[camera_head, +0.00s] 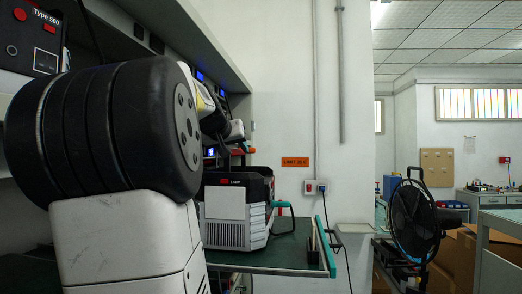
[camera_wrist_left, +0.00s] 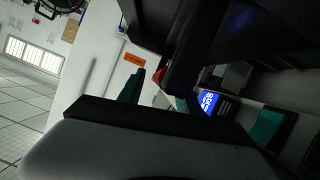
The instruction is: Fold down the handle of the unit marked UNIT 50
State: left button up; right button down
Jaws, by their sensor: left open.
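A black and white unit (camera_head: 237,204) with a vented side stands on the green-topped bench. A teal handle (camera_head: 286,208) sticks out at its right side. No marking UNIT 50 can be read on it. My left arm fills the left foreground, and my left gripper (camera_head: 238,143) is partly hidden behind it, above and behind the unit. It is open; no thing shows between its fingers. In the left wrist view, a lit blue display (camera_wrist_left: 207,102) shows, with a teal part (camera_wrist_left: 268,127) to its right. My right gripper is in neither view.
The green bench top (camera_head: 285,252) has bare room right of the unit. A shelf unit (camera_head: 215,40) overhangs at left, with a Type 500 box (camera_head: 30,40). An orange sign (camera_head: 295,162) and socket (camera_head: 311,187) are on the wall. A black fan (camera_head: 413,220) stands at right.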

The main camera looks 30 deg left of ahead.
pick_arm(q)
grip_shut()
dwell(1.3)
